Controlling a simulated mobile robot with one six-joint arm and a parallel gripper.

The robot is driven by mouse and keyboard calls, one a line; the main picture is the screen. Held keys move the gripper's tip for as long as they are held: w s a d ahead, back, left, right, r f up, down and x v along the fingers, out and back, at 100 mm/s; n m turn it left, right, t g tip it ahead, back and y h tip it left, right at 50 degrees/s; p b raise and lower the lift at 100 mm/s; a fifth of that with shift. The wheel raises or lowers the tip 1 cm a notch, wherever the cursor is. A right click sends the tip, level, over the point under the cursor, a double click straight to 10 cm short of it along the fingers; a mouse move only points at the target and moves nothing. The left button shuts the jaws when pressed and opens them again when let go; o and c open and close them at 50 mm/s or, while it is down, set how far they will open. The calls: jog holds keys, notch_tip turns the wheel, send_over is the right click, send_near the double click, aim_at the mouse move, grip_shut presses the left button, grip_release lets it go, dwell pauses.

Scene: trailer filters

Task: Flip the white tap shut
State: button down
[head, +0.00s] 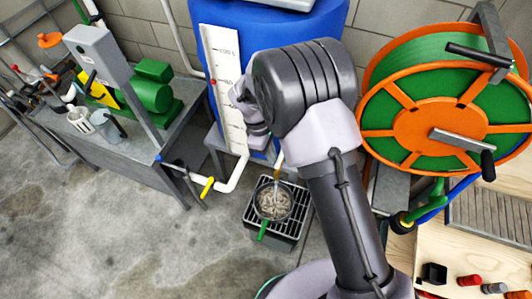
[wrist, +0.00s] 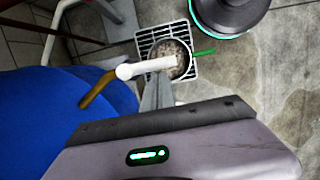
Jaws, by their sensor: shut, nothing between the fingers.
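The white tap (wrist: 145,67) shows in the wrist view as a white lever with a round hub, pointing right across the pan below. A brass-coloured pipe (wrist: 97,90) joins it at the blue tank. In the head view a small part of the tap (head: 279,158) shows beside my arm. My gripper (wrist: 157,88) is shut and empty; its grey fingers point up in the wrist view, with their tips close by the lever. Whether they touch it I cannot tell. In the head view my arm hides the fingers.
The blue tank (head: 285,20) stands behind my arm. A pan (head: 272,201) with a green handle sits on a grated stand (head: 250,212) below the tap. A white pipe with a yellow handle (head: 207,187) runs left. A hose reel (head: 425,125) stands right. Floor at front left is clear.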

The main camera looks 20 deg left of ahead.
jog(key=shift+s+d+r+n+p, duration=0.1)
jog(key=shift+s+d+n+p, duration=0.15)
jog(key=shift+n+p, duration=0.55)
jog(key=n+p, duration=0.1)
jog(key=d+n+t+p, duration=0.1)
jog(key=shift+s+d+r+n, duration=0.15)
jog(key=shift+s+n, duration=0.1)
jog(key=shift+n, duration=0.15)
jog(key=d+n+p, duration=0.1)
jog(key=n, duration=0.1)
jog(key=d+n+t+p, duration=0.1)
jog(key=n, duration=0.1)
jog(key=shift+d+y, duration=0.1)
jog(key=shift+y, duration=0.2)
jog(key=d+n, duration=0.1)
jog(key=n, duration=0.2)
jog(key=w+d+n+y, duration=0.1)
jog(key=n, duration=0.2)
jog(key=w+d+n+t, duration=0.1)
jog(key=n, duration=0.1)
jog(key=shift+d+f+n+y+p, duration=0.2)
jog(key=shift+d+n+y+p, duration=0.1)
jog(key=shift+n+y, duration=0.1)
jog(key=shift+w+d, duration=0.1)
jog(key=shift+w, duration=0.1)
jog(key=shift+f, duration=0.1)
